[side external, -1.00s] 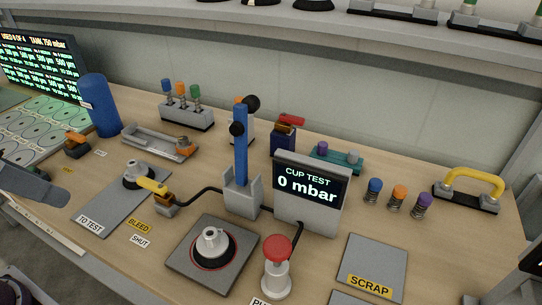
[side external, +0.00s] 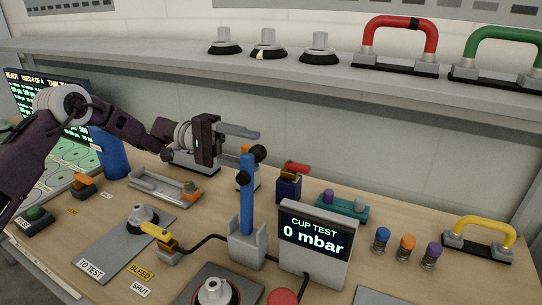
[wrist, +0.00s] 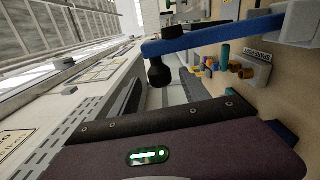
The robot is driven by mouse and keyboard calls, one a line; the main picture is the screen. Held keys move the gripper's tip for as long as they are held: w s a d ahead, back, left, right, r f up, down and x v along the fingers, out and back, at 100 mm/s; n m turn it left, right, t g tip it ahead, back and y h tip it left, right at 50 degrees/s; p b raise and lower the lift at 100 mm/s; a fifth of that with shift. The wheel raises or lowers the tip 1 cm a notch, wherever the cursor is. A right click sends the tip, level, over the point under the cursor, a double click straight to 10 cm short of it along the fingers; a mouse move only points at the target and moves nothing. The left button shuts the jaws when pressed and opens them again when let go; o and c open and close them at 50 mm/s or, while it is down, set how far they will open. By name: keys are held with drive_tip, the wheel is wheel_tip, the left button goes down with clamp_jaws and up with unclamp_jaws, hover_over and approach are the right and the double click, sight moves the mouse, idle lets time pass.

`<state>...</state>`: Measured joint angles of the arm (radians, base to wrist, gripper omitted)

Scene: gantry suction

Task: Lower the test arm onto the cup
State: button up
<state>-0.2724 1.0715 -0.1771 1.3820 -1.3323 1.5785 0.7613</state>
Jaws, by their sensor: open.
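The blue test arm (side external: 247,195) stands upright in its grey bracket (side external: 246,245), with a black knob (side external: 258,153) near its top. The cup (side external: 213,291) sits on a grey plate in front of it, partly cut off by the frame edge. My gripper (side external: 254,136) is open, its fingers reaching right, close to the knob; contact cannot be told. In the wrist view the blue arm (wrist: 215,37) crosses the top and the black knob (wrist: 159,76) hangs near the middle. The CUP TEST display (side external: 315,236) reads 0 mbar.
Another cup (side external: 142,215) stands on the TO TEST plate (side external: 95,258), beside a yellow-handled valve (side external: 160,236). A dark blue block with a red lever (side external: 289,185) stands right of the test arm. A shelf (side external: 300,72) with cups and handles overhangs the back.

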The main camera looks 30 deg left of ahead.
drive_tip(key=d, duration=0.5)
drive_tip(key=shift+d, duration=0.4)
clamp_jaws()
idle(0.9)
